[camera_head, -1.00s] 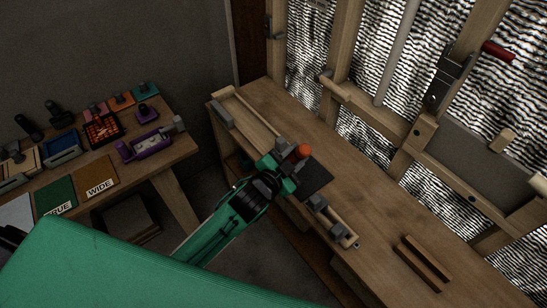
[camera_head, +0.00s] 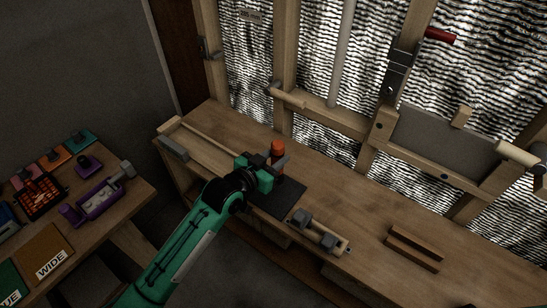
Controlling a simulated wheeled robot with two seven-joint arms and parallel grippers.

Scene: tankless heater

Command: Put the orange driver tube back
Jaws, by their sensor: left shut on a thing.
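The orange driver tube (camera_head: 278,150) stands roughly upright at the workbench, over the far edge of the dark mat (camera_head: 275,202). My left gripper (camera_head: 276,172) reaches in from the left with a green arm and is shut on the tube, gripping its lower part. The fingers hide part of the tube, and I cannot tell whether its bottom touches the mat. My right gripper does not show.
A wooden fixture with grey clamps (camera_head: 318,234) stands right of the mat, and a slotted wooden block (camera_head: 415,248) lies further right. A long wooden rail (camera_head: 205,138) is at the left. The left table holds a purple tray (camera_head: 97,205). Bench between fixture and block is clear.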

